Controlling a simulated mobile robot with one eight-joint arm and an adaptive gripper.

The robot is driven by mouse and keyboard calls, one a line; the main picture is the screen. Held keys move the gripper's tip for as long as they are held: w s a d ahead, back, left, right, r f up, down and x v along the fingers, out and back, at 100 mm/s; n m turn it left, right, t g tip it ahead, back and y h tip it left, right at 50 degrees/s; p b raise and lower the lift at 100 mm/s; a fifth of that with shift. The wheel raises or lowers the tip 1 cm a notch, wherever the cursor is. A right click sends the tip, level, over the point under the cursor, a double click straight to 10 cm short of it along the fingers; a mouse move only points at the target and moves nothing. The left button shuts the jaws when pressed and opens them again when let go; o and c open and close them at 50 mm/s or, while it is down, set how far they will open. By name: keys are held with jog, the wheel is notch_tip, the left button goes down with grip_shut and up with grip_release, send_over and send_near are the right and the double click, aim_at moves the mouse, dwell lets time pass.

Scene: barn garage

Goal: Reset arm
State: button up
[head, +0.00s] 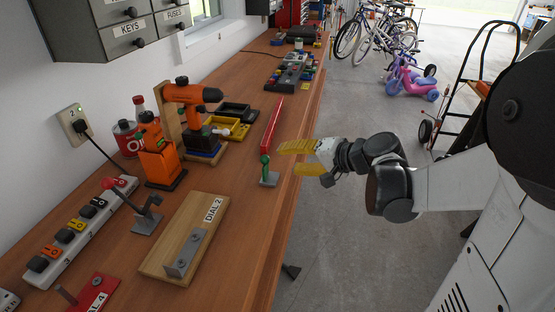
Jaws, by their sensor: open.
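My gripper (300,158) has yellow fingers that are spread apart, with nothing between them. It points left and hangs at the right edge of the wooden workbench (232,255). My white arm with dark joints reaches in from the right. The upper finger overlaps the bench edge in the picture.
The bench holds a wooden DIAL 2 board (185,240), a power strip (80,235), a small lever stand (148,215) and an orange drill (190,95). Concrete floor (345,245) lies open right of the bench. Bicycles (375,35) and a hand truck (465,90) stand farther back.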

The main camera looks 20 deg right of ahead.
jog(key=shift+v, duration=1.1)
jog(key=s+a+f+n+g+h, duration=0.1)
jog(key=s+a+n+g+h, duration=0.1)
jog(key=s, duration=0.6)
jog(key=s+a+f+n+g+h, duration=0.1)
jog(key=s+a+n+h, duration=0.2)
jog(key=s+a+n, duration=0.3)
jog(key=s+a, duration=0.1)
jog(key=s, duration=0.1)
jog(key=shift+s+a+f+g+h, duration=0.15)
jog(key=shift+s+a+g+h, duration=0.2)
jog(key=shift+a+g+h, duration=0.05)
